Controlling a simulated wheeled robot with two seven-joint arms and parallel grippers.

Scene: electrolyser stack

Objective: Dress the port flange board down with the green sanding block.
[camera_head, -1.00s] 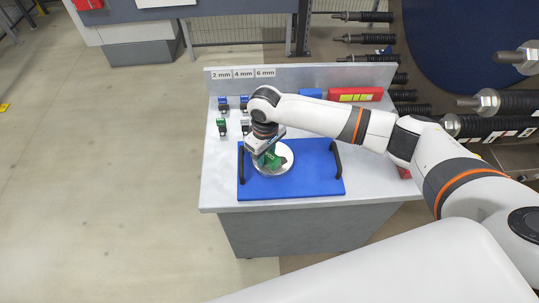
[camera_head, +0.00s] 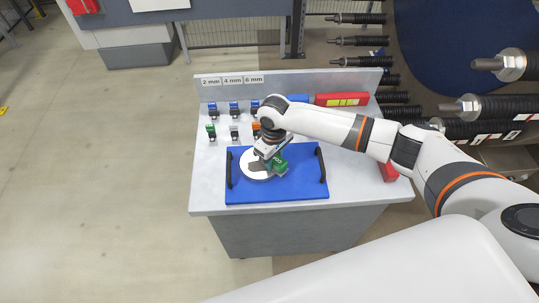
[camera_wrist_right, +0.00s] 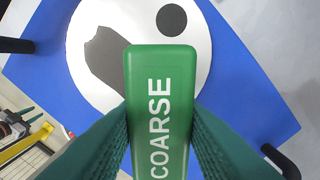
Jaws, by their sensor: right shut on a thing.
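The port flange board is a blue board (camera_head: 300,188) with two black handles, lying on the grey bench. On it is a round white flange (camera_head: 250,172) with a dark grey patch (camera_wrist_right: 108,58) and a black hole (camera_wrist_right: 171,20) in the right wrist view. My right gripper (camera_head: 272,158) is shut on the green sanding block (camera_head: 280,165), marked COARSE, which also shows in the right wrist view (camera_wrist_right: 160,100). The block is over the flange's right part; whether it touches I cannot tell. My left gripper is not in view.
Several small coloured blocks (camera_head: 234,109) stand behind the board, below labels (camera_head: 232,80) of 2, 4 and 6 mm. A red case (camera_head: 341,99) lies at the back right, and a red object (camera_head: 388,172) at the right edge. The bench's left front (camera_head: 208,190) is clear.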

